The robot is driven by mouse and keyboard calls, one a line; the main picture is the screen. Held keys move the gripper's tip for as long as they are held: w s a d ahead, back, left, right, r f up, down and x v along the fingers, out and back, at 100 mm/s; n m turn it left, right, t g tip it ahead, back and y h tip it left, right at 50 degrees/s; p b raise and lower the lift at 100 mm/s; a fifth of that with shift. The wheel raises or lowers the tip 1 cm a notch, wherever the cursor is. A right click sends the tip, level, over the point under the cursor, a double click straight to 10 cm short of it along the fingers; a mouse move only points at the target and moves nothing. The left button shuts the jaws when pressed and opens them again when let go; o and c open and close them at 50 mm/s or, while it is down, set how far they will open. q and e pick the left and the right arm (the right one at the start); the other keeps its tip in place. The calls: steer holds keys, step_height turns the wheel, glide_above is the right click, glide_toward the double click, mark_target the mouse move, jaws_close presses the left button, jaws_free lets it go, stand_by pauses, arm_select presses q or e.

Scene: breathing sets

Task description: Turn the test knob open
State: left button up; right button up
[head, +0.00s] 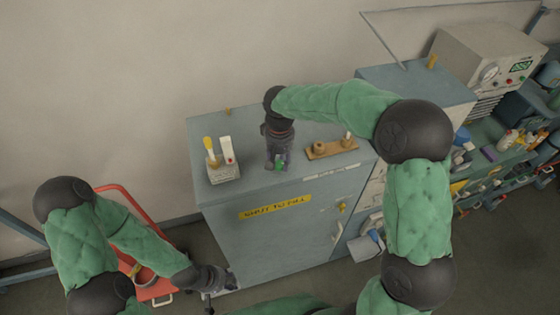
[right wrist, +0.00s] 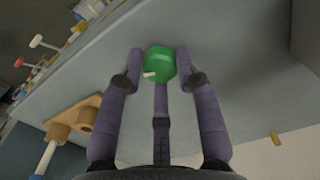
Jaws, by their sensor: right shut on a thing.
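The green test knob (right wrist: 160,62) stands on the grey cabinet top, with a small pale pointer on its side in the right wrist view. In the head view only a bit of the green knob (head: 281,166) shows under my right gripper (head: 278,163). My right gripper points down from above; its purple fingers (right wrist: 160,75) are closed around the knob's sides. My left gripper (head: 222,285) is low at the left, near the front bottom of the cabinet and away from the knob; its fingers are too small to read.
A wooden board (head: 331,149) with pegs stands right of the knob on the cabinet top (head: 245,130). A small holder (head: 222,170) with a yellow-topped item is at left. A red cart (head: 150,288) stands at lower left; a shelf with bottles is at right.

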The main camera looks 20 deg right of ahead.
steer(key=n, duration=0.5)
steer(key=shift+w+r+n, duration=0.25)
steer(key=shift+w+n, duration=0.05)
steer(key=n, duration=0.4)
steer(key=n+p, duration=0.1)
steer(key=n, duration=0.4)
steer(key=shift+s+a, duration=0.1)
steer(key=n+p, duration=0.1)
steer(key=n, duration=0.3)
steer(key=shift+s+n, duration=0.1)
steer(key=shift+n, duration=0.2)
steer(key=n+p, duration=0.1)
steer(key=n, duration=0.3)
steer(key=shift+f, duration=0.1)
steer(key=n+p, duration=0.1)
steer(key=n, duration=0.4)
steer(key=shift+s+p, duration=0.15)
steer(key=shift+p, duration=0.15)
steer(key=n+p, duration=0.1)
steer(key=n, duration=0.3)
steer(key=shift+s+f+n+p, duration=0.15)
steer(key=shift+n+p, duration=0.15)
steer(key=shift+p, duration=0.1)
steer(key=shift+s+f+n+p, duration=0.15)
steer(key=shift+n+p, duration=0.7)
steer(key=shift+n, duration=1.25)
